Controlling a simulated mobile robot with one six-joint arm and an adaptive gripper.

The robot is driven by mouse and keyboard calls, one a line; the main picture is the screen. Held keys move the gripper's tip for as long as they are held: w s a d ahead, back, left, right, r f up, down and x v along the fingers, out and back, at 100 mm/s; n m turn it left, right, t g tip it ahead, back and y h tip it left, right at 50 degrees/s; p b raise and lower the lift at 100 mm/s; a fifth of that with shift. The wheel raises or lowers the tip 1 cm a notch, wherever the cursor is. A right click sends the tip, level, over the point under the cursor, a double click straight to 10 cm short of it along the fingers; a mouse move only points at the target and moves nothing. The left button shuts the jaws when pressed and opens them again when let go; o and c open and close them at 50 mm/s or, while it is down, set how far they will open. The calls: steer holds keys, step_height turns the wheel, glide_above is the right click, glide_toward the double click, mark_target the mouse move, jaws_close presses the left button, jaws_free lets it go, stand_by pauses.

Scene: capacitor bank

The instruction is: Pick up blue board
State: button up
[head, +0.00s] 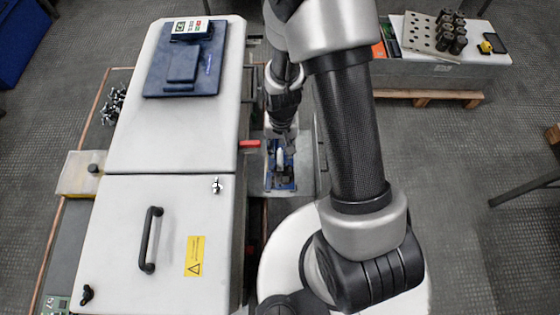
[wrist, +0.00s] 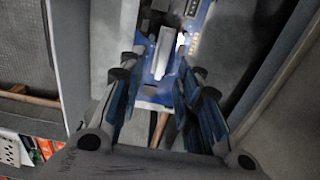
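The blue board (head: 281,178) lies in a grey recess between the white cabinet and my base in the head view. It carries a light-coloured block and small parts. In the wrist view the board (wrist: 158,92) shows ahead, at the top middle. My gripper (head: 284,138) is just above the far end of the board in the head view. In the wrist view the fingers of my gripper (wrist: 157,88) are apart, one on each side of the board's near part, with nothing seen held between them. I cannot tell whether the fingers touch the board.
A white cabinet (head: 140,240) with a black handle stands close on the left. A blue mat (head: 210,78) lies on its top. A red lever (head: 250,143) sticks out near the board. At the back right, a bench (head: 435,72) holds several dark cylinders (head: 453,35).

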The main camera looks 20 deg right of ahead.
mark_target(280, 157)
steer(key=f+b, duration=0.2)
steer(key=f, duration=0.3)
steer(key=shift+a+f, duration=0.2)
steer(key=shift+c, duration=0.3)
jaws_close()
